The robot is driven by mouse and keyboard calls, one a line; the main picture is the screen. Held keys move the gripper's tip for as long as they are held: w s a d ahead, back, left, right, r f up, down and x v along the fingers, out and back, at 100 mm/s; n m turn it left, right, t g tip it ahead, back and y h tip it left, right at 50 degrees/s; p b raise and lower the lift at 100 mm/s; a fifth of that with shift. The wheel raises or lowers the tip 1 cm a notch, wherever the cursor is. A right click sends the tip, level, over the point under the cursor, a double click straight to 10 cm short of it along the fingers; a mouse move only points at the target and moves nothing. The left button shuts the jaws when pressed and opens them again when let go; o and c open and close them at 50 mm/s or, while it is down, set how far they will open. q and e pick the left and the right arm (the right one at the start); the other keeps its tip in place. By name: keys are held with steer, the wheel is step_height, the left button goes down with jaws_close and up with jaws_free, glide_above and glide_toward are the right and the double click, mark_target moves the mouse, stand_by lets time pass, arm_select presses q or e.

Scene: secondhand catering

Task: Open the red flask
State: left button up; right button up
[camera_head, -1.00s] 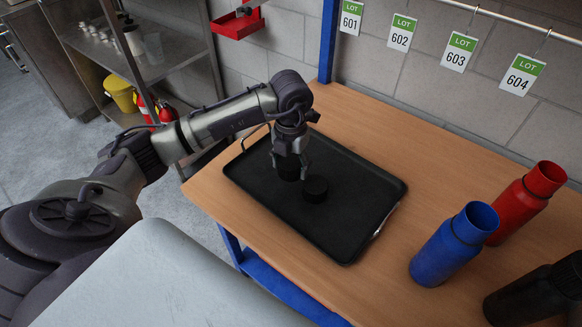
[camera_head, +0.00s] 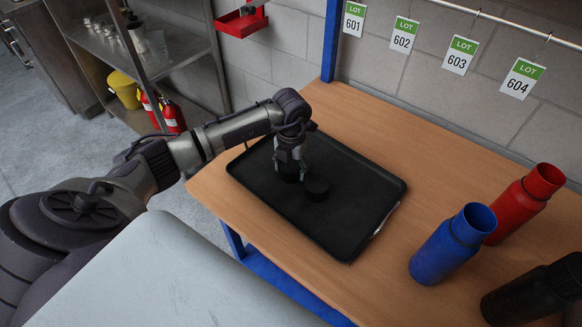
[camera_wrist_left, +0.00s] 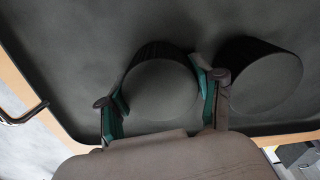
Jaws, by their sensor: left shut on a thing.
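The red flask (camera_head: 526,203) stands upright on the table at the right, its wide mouth open with no lid on it. My left gripper (camera_head: 290,174) is low over the black tray (camera_head: 362,225), shut on a black lid (camera_wrist_left: 160,88). The lid sits between the two fingers at the tray's surface; I cannot tell whether it touches the tray. A second black lid (camera_head: 316,188) lies on the tray right beside it, and it also shows in the left wrist view (camera_wrist_left: 268,76). My right gripper is not in view.
A blue flask (camera_head: 452,244), also open, stands in front of the red one. A black flask (camera_head: 535,294) is at the lower right corner. The wooden table (camera_head: 415,160) is bare between tray and flasks. Lot tags hang along the wall.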

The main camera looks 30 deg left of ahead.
mark_target(291, 165)
arm_select(q)
steer(key=o, duration=1)
steer(key=shift+r, duration=0.3)
step_height(291, 165, up, 12)
steer(key=b, duration=0.1)
steer(key=shift+f+b, duration=0.2)
steer(key=shift+b, duration=0.15)
steer(key=shift+s, duration=0.1)
